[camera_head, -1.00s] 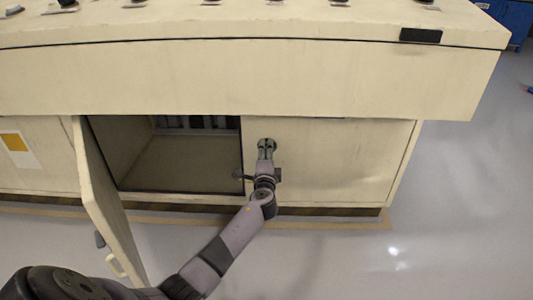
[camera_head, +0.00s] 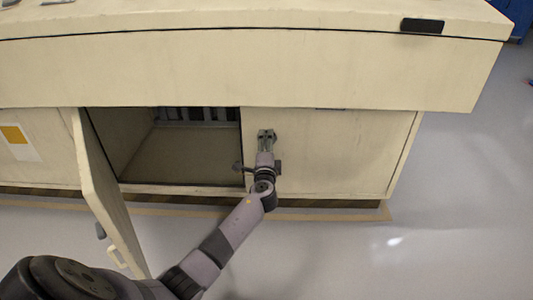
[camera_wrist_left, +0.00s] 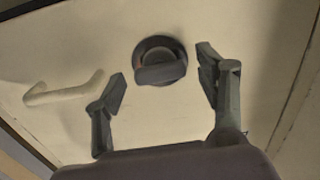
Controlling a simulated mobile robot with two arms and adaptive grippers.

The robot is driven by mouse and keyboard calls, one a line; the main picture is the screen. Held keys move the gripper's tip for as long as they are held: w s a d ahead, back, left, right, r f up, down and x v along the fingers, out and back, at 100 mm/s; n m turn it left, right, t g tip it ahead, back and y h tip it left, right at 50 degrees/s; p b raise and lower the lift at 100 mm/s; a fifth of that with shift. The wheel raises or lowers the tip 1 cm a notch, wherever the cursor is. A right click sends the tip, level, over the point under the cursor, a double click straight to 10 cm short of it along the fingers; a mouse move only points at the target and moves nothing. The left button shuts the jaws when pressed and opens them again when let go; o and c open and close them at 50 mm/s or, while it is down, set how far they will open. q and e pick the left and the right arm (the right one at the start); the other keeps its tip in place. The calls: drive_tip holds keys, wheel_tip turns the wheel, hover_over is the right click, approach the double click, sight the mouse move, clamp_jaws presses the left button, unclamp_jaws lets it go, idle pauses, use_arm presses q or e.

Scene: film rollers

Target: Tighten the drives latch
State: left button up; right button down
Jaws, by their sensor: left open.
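The latch (camera_wrist_left: 160,62) is a round dark knob with a raised grip bar, set on the cream cabinet door (camera_wrist_left: 215,20). In the left wrist view it lies ahead of and between the two fingers of my left gripper (camera_wrist_left: 166,88), which is open and empty. I see no contact between fingers and latch. In the head view my left gripper (camera_head: 267,135) is in front of the closed right door (camera_head: 340,155), and it hides the latch there. My right gripper is not in view.
A pale handle (camera_wrist_left: 62,90) sits left of the latch in the wrist view. Left of my gripper, an open door (camera_head: 105,190) swings outward beside an open compartment (camera_head: 180,160). The cabinet top (camera_head: 230,65) overhangs the doors. The floor at right is clear.

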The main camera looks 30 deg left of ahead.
use_arm(q)
drive_tip(key=v, duration=1.1)
drive_tip(key=shift+s, duration=0.3)
drive_tip(key=shift+d, duration=0.1)
